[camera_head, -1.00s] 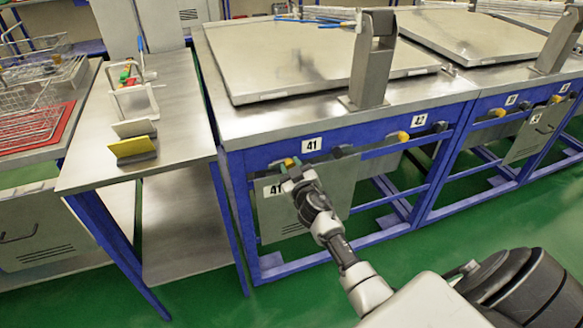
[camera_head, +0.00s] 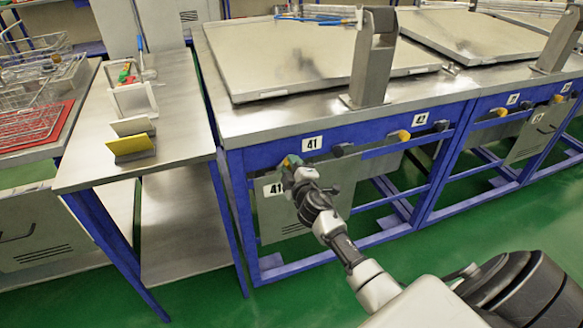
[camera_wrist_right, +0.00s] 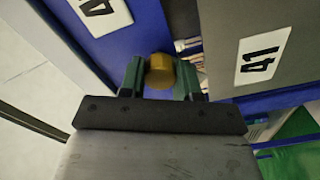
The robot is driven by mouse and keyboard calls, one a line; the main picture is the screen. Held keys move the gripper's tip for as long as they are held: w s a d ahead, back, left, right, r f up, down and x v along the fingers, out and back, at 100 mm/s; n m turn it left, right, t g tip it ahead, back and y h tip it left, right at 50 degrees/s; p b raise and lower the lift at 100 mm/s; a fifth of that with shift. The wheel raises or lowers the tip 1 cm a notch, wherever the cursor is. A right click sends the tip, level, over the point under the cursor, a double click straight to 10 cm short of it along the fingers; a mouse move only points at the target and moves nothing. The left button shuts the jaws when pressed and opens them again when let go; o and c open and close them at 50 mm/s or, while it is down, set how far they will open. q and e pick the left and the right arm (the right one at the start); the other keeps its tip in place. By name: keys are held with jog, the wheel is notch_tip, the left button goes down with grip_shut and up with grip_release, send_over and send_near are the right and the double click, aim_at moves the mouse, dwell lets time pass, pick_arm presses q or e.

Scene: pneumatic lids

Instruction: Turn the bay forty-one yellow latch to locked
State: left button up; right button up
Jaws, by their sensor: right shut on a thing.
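The bay forty-one yellow latch (camera_wrist_right: 161,71) shows in the right wrist view as a rounded yellow knob between my two green fingertips. My right gripper (camera_wrist_right: 160,78) is shut on it. In the head view my right gripper (camera_head: 291,162) is at the blue front rail, left of and below the upper "41" label (camera_head: 312,143), and largely hides the latch. A grey panel with a second "41" label (camera_head: 274,189) hangs below the rail. The latch's turned position is hard to read. My left gripper is not in view.
A dark knob (camera_head: 343,150) sits on the rail right of my gripper. Bay 42's yellow latch (camera_head: 403,136) is farther right. A steel side table (camera_head: 90,175) with yellow and grey card holders stands left. Green floor lies in front.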

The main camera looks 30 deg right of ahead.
jog(key=shift+f+n, duration=0.1)
jog(key=shift+n, duration=4.2)
jog(key=o, duration=0.9)
jog(key=shift+o, duration=0.2)
jog(key=v, duration=1.1)
